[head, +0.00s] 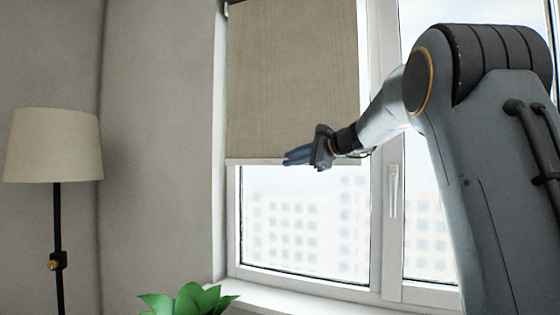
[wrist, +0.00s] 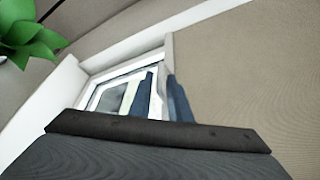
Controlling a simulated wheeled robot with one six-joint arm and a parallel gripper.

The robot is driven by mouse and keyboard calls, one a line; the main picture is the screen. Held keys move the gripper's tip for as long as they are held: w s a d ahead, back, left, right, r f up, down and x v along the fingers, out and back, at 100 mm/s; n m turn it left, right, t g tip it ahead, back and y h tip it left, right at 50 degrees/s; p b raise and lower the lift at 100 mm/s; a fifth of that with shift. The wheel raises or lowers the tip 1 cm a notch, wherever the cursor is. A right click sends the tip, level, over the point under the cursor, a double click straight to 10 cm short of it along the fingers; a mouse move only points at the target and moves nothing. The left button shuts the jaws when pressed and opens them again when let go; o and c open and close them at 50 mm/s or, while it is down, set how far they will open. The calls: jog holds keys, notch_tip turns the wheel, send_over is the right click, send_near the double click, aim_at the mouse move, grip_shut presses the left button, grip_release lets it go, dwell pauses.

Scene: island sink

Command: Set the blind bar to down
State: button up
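The beige blind (head: 290,80) hangs over the upper part of the left window pane. The pale blind bar (head: 245,162) runs along its lower edge, a little past halfway down the window. My gripper (head: 287,158) is at the middle of the bar, its blue fingers pointing left. In the wrist view, my gripper's two blue fingers (wrist: 163,98) stand either side of a narrow gap, with the pale bar (wrist: 169,52) running toward it and the blind (wrist: 245,65) on the right. Whether the fingers press on the bar is hidden.
A window handle (head: 393,190) sits on the frame right of the bar. The white sill (head: 300,300) lies below, with a green plant (head: 190,300) at its left. A floor lamp (head: 55,145) stands far left. The pane under the bar is clear.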

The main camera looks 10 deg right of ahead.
jog(key=shift+p+x, duration=0.8)
jog(key=shift+x, duration=1.8)
jog(key=shift+d+f, duration=0.1)
jog(key=shift+d, duration=0.05)
grip_shut()
